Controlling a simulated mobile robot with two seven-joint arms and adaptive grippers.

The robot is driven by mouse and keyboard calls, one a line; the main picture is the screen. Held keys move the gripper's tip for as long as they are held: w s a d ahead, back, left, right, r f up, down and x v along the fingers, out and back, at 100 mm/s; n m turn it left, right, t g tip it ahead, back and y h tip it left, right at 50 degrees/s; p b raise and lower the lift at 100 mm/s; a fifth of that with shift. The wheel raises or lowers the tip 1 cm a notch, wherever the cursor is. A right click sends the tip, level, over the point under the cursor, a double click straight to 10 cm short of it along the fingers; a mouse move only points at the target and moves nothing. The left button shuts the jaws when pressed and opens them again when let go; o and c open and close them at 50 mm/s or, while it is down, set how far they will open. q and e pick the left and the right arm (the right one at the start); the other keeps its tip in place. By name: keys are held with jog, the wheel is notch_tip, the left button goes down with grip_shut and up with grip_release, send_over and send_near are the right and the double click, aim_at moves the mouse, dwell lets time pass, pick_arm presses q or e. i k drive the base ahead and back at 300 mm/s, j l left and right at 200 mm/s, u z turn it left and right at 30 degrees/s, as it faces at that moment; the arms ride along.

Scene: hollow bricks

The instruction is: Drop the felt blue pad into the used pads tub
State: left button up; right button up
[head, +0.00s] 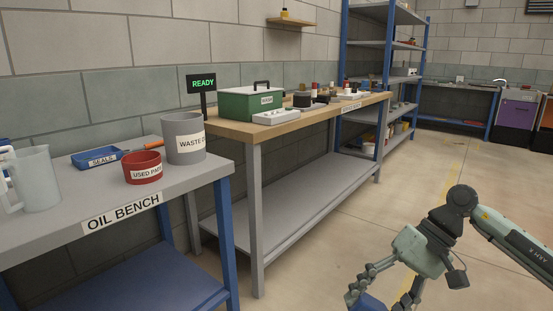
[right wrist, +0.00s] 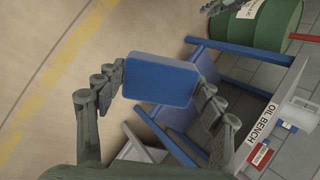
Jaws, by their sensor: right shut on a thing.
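The blue pad (right wrist: 160,80) is a rounded rectangular block held between the fingers of my right gripper (right wrist: 162,82). In the head view, my right gripper (head: 364,287) is low at the right, over the floor, and the pad (head: 369,303) is partly cut off by the bottom edge. The used pads tub (head: 143,174) is a short, round red tub with a white label, on the oil bench at the left. The tub also shows small in the right wrist view (right wrist: 262,157). My right gripper is well apart from it.
The oil bench (head: 190,180) also holds a grey waste bin (head: 186,153), a blue seals tray (head: 97,158) and a translucent jug (head: 36,180). A wooden-topped bench (head: 228,128) stands behind. A green drum (right wrist: 270,22) shows in the wrist view. Open floor lies at the right.

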aim_at(144, 175)
jog(key=i+u, duration=0.1)
jog(key=u, duration=0.3)
jog(key=l+u, duration=0.15)
jog(key=u, duration=0.25)
jog(key=i+l+u, duration=0.1)
jog(key=u, duration=0.3)
jog(key=l+u, duration=0.1)
jog(key=u, duration=0.3)
jog(key=i+l+u, duration=0.1)
jog(key=l+u, duration=0.15)
jog(key=l, duration=0.2)
jog(key=l+u, duration=0.3)
jog(key=l, duration=0.2)
jog(key=l+u, duration=0.1)
jog(key=l, duration=0.85)
